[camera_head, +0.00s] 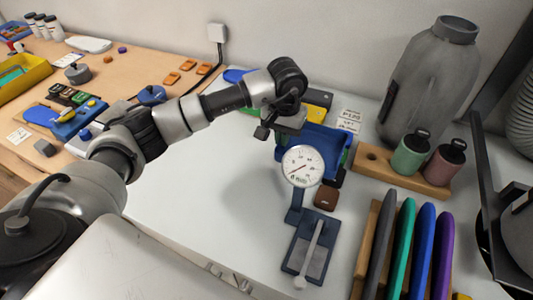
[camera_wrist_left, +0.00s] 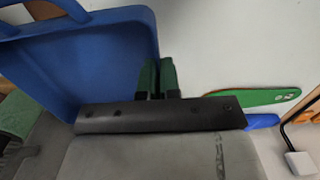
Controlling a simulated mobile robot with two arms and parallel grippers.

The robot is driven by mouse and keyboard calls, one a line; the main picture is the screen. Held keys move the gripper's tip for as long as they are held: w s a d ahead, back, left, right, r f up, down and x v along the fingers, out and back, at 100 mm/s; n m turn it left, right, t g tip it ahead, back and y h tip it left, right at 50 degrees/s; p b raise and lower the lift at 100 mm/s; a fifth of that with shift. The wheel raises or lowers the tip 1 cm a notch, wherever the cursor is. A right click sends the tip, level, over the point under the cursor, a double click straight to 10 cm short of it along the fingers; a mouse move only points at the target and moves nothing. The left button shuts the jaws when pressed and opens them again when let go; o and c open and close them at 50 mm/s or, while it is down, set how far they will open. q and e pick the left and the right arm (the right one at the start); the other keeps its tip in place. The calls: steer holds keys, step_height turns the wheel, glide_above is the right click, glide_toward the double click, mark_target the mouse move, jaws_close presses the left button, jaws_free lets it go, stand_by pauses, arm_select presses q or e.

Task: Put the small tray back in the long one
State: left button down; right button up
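A blue tray (camera_head: 326,142) is at the back middle of the white table in the head view, partly behind my left gripper and a dial gauge. It fills the upper left of the left wrist view (camera_wrist_left: 85,60), with a loop handle at its corner. My left gripper (camera_head: 276,131) is at the tray's left edge. Its green-tipped fingers (camera_wrist_left: 158,78) are close together with the tray's edge between them. Whether the tray is lifted or resting is hard to tell. I cannot pick out a separate long tray with certainty. My right gripper is in neither view.
The dial gauge (camera_head: 303,166) stands close in front of the tray. Grey, green, blue and purple insoles stand in a wooden rack (camera_head: 364,240). Two bottles on a wooden block (camera_head: 375,160) and a large grey jug (camera_head: 430,80) are right. White table left of the gauge is clear.

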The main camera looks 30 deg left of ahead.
arm_select(q)
steer(key=p, duration=0.2)
glide_above(255, 165)
step_height(255, 165, down, 4)
steer(key=shift+d+r, duration=0.1)
step_height(255, 165, down, 4)
steer(key=shift+f+p, duration=0.15)
steer(key=shift+p, duration=0.4)
steer(key=c, duration=1.8)
jaws_free()
steer(key=shift+f+b, duration=0.15)
steer(key=shift+b, duration=0.15)
steer(key=o, duration=0.4)
steer(key=shift+o, duration=0.2)
